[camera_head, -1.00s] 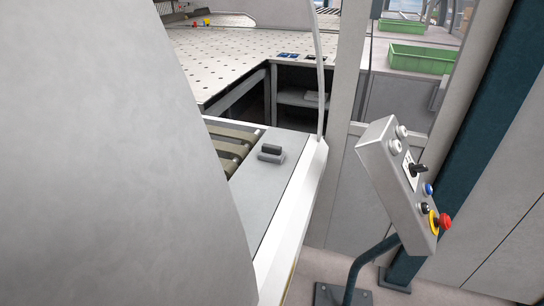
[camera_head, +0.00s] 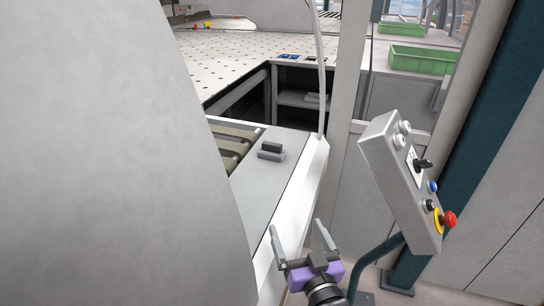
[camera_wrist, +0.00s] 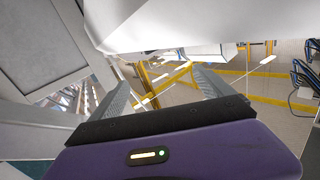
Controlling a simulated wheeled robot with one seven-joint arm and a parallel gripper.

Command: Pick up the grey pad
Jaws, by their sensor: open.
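My gripper (camera_head: 297,235) has a purple body and two grey fingers. It is open and empty, below and to the right of the pad, beside the white front edge of the ledge. In the wrist view my fingers (camera_wrist: 158,92) stand wide apart with nothing between them; the pad does not show there.
A control panel (camera_head: 405,180) with buttons, a black lever and a red knob stands on a post at right. A large grey cover (camera_head: 110,160) fills the left. A perforated table (camera_head: 225,65) and a green bin (camera_head: 421,58) lie behind. The ledge around the pad is clear.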

